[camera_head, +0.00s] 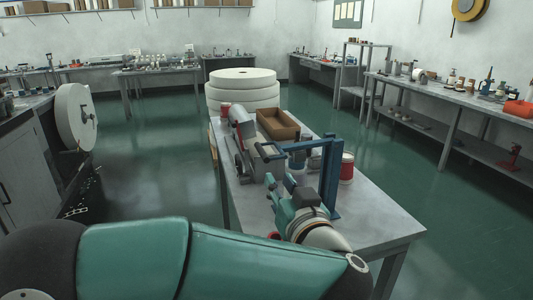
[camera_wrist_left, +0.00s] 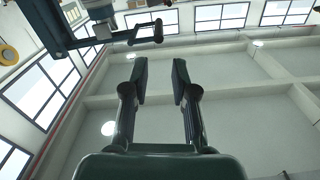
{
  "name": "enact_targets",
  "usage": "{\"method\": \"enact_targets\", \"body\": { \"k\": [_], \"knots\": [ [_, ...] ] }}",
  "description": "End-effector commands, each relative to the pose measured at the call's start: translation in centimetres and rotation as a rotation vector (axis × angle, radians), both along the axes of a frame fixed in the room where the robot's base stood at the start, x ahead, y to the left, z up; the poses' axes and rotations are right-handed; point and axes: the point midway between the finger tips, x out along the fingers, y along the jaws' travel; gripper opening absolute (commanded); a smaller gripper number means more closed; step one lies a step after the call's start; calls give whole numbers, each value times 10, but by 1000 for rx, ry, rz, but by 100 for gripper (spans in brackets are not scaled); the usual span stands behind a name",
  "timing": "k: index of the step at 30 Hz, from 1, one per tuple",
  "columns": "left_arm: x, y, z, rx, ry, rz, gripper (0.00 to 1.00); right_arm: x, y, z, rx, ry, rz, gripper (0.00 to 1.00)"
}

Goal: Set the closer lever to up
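A blue frame (camera_head: 333,170), which looks like the closer, stands on the grey table. A dark lever (camera_head: 273,153) sticks out from it to the left, roughly level. In the left wrist view a dark bar with a knobbed end (camera_wrist_left: 157,31) extends from the blue frame (camera_wrist_left: 47,28) and looks like this lever. My left gripper (camera_head: 279,184) is just in front of the frame, below the lever. Its two fingers (camera_wrist_left: 159,80) are apart with nothing between them, pointing upward; the lever is beyond the tips. My right gripper is not in view.
The table (camera_head: 375,225) also holds a grey machine (camera_head: 243,130), a brown open box (camera_head: 278,124) and a red and white can (camera_head: 347,168) right of the frame. Large white rolls (camera_head: 243,90) stand behind. The table's front right corner is clear.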

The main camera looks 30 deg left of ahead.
Motion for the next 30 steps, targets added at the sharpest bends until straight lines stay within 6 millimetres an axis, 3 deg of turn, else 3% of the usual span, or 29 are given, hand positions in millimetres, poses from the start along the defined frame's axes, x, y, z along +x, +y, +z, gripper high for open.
{"method": "enact_targets", "body": {
  "k": [15, 21, 30],
  "knots": [
    [71, 81, 0, 0, 2, -1, 27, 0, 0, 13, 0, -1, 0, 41],
    [86, 97, 0, 0, 1, -4, 27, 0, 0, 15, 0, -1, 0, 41],
    [90, 100, 0, 1, 1, -7, 27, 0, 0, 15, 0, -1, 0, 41]
  ]
}}
